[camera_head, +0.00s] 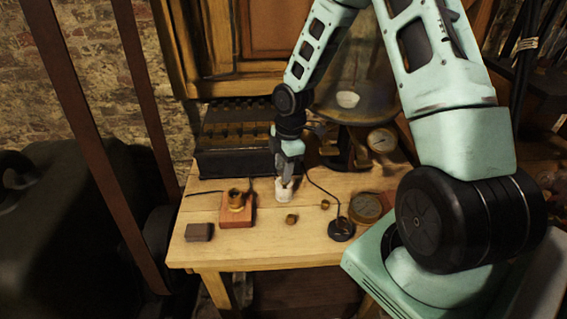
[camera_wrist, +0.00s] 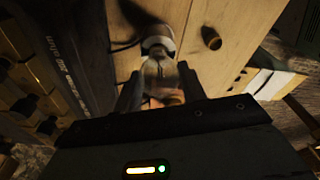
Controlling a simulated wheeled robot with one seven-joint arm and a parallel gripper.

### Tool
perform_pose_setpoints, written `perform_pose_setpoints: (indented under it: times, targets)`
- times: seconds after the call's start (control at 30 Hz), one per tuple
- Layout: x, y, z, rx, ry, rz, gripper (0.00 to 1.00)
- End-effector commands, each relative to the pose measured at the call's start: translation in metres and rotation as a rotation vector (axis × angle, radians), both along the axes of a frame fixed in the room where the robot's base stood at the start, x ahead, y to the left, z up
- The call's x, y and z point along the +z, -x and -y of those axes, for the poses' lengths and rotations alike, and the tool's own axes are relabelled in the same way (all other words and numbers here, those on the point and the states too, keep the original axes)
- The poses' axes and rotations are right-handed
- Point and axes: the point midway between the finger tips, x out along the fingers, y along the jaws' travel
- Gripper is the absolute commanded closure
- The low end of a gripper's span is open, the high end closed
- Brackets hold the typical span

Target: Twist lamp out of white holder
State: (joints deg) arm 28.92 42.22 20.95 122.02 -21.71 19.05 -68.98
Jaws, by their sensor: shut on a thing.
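The white holder (camera_head: 285,191) stands on the wooden table, right below my gripper (camera_head: 287,178). In the wrist view, the white holder (camera_wrist: 158,42) shows as a pale round rim beyond my fingers. A clear glass lamp (camera_wrist: 160,72) sits at the holder, between the two dark fingers of my gripper (camera_wrist: 160,80). My gripper is shut on the lamp. In the head view the lamp is mostly hidden by the fingers. I cannot tell whether the lamp's base is still seated in the holder.
A brass socket on a reddish block (camera_head: 248,212) and a dark block (camera_head: 199,232) stand left. A small brass piece (camera_head: 291,219) lies near the holder. A black round base (camera_head: 341,230) with a cable is right. A black case (camera_head: 233,162) stands behind. The front table strip is clear.

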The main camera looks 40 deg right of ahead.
Motion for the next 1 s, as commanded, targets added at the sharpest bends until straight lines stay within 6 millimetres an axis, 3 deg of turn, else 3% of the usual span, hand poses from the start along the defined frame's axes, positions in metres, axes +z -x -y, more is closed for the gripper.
perform_pose_setpoints:
  times: [0.7,1.0]
  targets:
    - [0.0018,0.0006,-0.0003,0.354,-0.003,-0.005,0.86]
    - [-0.0001,0.0005,0.0000,0.398,-0.002,-0.004,0.86]
